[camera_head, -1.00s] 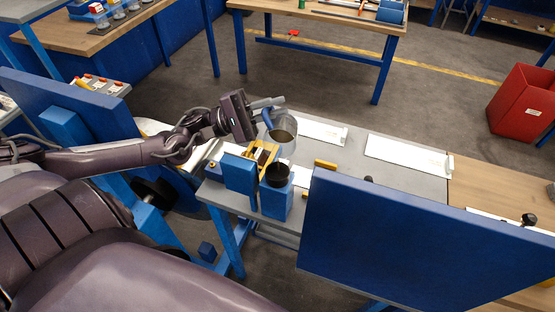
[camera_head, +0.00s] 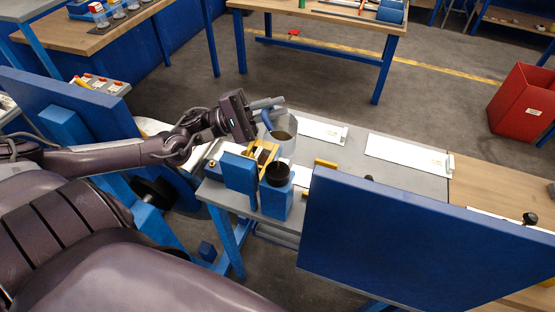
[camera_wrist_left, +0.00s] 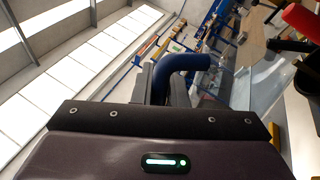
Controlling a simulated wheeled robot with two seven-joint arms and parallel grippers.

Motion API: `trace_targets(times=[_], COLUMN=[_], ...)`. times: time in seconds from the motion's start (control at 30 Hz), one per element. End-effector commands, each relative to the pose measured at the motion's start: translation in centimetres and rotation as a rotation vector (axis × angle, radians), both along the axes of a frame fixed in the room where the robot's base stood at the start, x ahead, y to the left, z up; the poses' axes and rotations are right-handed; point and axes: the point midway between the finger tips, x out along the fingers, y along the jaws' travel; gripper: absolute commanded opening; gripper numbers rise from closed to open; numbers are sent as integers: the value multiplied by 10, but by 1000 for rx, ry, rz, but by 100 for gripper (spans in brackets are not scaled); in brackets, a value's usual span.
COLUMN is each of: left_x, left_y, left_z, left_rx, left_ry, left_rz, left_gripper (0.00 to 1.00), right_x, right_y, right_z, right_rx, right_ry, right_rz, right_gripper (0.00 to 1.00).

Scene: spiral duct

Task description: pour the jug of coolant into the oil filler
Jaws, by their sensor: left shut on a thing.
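The left wrist view shows the blue handle (camera_wrist_left: 188,63) between the fingers (camera_wrist_left: 166,84) and the clear wall of the jug (camera_wrist_left: 262,75) to the right. The oil filler appears to be the dark round cup (camera_head: 278,173) on the blue block, just in front of and below the jug. My right gripper is out of view.
A large blue panel (camera_head: 420,240) stands at the front right of the bench (camera_head: 350,147). White sheets (camera_head: 408,154) lie on the bench to the right of the jug. A yellow frame (camera_head: 262,153) is beside the filler. A red bin (camera_head: 522,103) stands far right.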

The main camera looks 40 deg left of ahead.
Motion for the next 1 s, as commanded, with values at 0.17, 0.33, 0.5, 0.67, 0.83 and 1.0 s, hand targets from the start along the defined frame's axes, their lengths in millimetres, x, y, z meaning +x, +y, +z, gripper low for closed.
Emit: trace_targets(times=[0.17, 0.33, 0.5, 0.67, 0.83, 1.0], left_x=[-1, -3, -4, -5, -6, -8], left_y=[-1, -1, -2, -2, -3, -4], left_z=[1, 1, 2, 3, 3, 4], left_rx=[5, 9, 14, 17, 21, 26], left_ry=[-11, -19, -29, -37, -46, -56], left_rz=[0, 0, 0, 0, 0, 1], left_gripper=[0, 0, 0, 0, 0, 0], right_x=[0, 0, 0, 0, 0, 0], right_y=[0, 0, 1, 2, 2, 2], right_z=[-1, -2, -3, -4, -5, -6], right_rx=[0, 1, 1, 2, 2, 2], right_ry=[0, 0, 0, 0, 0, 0], right_rz=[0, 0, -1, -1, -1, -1], right_gripper=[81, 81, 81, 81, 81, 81])
